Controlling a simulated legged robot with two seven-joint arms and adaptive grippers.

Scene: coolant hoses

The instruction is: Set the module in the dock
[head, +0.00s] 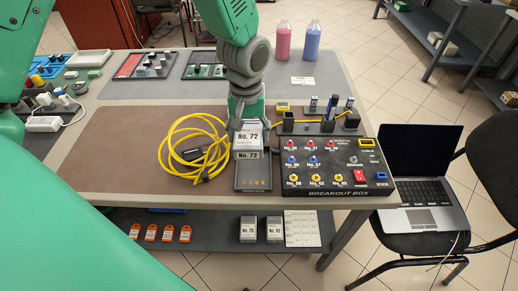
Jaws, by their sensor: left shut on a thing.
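A white-topped module (248,140) labelled No. 72 is in the head view near the middle of the table. My left gripper (246,124) comes down from above and is shut on its far end. The dock (254,183) is a dark grey tray, with a No. 72 label at the module's near edge and small yellow marks near its front. The module is over the back part of the dock; I cannot tell whether it touches or hangs just above. The gripper hides the dock's far end. My right gripper is not in view.
A coiled yellow cable (190,150) lies close to the left of the dock. A black breakout box (325,168) stands close to the right, with a small connector stand (318,127) behind it. Spare modules (248,229) sit on the lower shelf. The brown mat (110,150) is clear further left.

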